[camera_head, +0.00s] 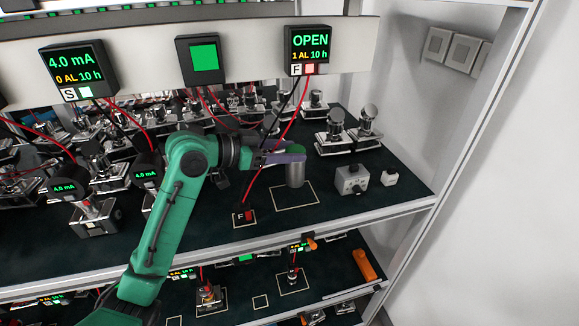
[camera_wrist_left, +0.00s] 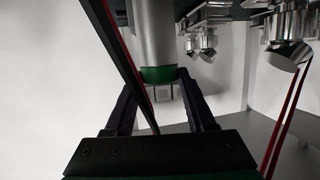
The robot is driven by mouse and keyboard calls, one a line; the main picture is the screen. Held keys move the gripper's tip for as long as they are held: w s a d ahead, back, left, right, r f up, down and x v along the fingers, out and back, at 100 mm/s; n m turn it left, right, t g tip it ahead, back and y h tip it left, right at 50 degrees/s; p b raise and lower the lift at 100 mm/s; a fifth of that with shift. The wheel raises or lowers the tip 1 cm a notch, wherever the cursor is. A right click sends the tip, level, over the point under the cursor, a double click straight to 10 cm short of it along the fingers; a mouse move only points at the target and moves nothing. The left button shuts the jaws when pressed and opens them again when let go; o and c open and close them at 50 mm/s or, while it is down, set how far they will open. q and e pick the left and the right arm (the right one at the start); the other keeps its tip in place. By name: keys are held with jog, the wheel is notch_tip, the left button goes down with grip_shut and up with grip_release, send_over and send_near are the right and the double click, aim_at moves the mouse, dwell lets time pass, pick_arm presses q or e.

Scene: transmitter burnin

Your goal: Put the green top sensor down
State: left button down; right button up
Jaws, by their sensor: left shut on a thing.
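The green top sensor (camera_head: 296,175) is a grey metal cylinder with a green cap, upright at the back of a pale outlined rectangle (camera_head: 297,206) on the dark shelf mat. I cannot tell whether its base touches the mat. My left gripper (camera_head: 291,157) reaches in from the left and is shut on the sensor near its green top. In the left wrist view the grey body and green band (camera_wrist_left: 158,74) show between the two dark fingers (camera_wrist_left: 160,92). My right gripper is not in view.
A grey box with a knob (camera_head: 351,180) and a small white block (camera_head: 390,177) stand right of the outline. Metal transmitters (camera_head: 335,133) stand behind. A tag marked F (camera_head: 243,217) lies left of the outline. Red and black wires hang from the display rail (camera_head: 250,57).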

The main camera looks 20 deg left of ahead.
aim_at(288, 167)
pick_arm(q)
notch_tip(288, 167, down, 3)
jog(key=shift+s+r+p, duration=0.1)
jog(key=shift+s+p, duration=0.05)
jog(key=shift+p, duration=0.3)
jog(key=shift+w+a+f, duration=0.1)
jog(key=shift+w+f, duration=0.2)
jog(key=shift+f, duration=0.25)
jog(key=shift+w+a+f, duration=0.1)
jog(key=shift+w+f, duration=0.2)
jog(key=shift+f, duration=0.2)
jog(key=shift+s+d, duration=0.1)
jog(key=c, duration=0.6)
grip_release()
jog(key=shift+s, duration=0.15)
jog(key=o, duration=0.4)
jog(key=shift+c, duration=0.2)
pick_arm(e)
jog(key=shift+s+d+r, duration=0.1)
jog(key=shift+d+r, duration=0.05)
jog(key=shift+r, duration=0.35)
